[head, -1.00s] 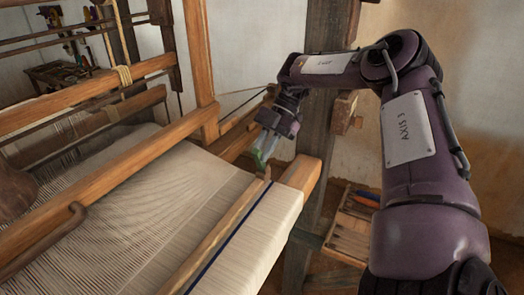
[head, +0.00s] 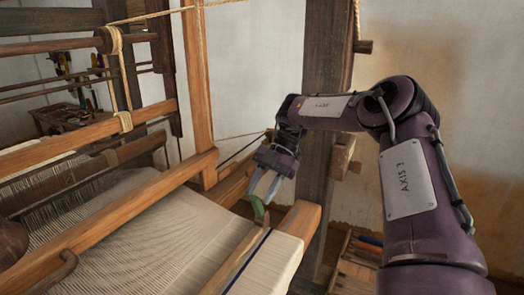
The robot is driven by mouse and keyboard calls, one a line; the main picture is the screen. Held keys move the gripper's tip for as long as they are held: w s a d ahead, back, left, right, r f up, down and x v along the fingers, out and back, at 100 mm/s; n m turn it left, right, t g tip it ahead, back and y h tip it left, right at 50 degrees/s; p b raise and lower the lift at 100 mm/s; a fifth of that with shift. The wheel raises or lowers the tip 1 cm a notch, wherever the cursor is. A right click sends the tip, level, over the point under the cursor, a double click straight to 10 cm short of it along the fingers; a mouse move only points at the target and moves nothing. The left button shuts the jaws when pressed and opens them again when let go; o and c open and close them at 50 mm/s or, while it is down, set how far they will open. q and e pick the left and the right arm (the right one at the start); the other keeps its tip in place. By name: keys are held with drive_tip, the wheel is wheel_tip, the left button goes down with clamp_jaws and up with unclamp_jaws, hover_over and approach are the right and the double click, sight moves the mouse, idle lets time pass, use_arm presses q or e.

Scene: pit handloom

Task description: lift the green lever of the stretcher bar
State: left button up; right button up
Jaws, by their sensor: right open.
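The stretcher bar (head: 236,259) is a thin wooden bar lying across the pale woven cloth, close to a dark blue stripe. Its green lever (head: 258,207) stands up at the bar's far end. My right gripper (head: 266,187) comes down from above at the lever, with its grey fingers open. The fingers partly overlap the lever in the head view, and I cannot tell whether they touch it. My left gripper is out of view.
The wooden cloth beam (head: 301,219) ends just right of the lever. A loom rail (head: 128,215) and an upright post (head: 198,80) stand to the left. A dark post (head: 325,90) rises behind my right arm. A wooden tray (head: 352,270) sits lower right.

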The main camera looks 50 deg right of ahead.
wheel_tip(320, 180, up, 18)
drive_tip(key=b, duration=0.2)
drive_tip(key=shift+f, duration=0.15)
idle(0.5)
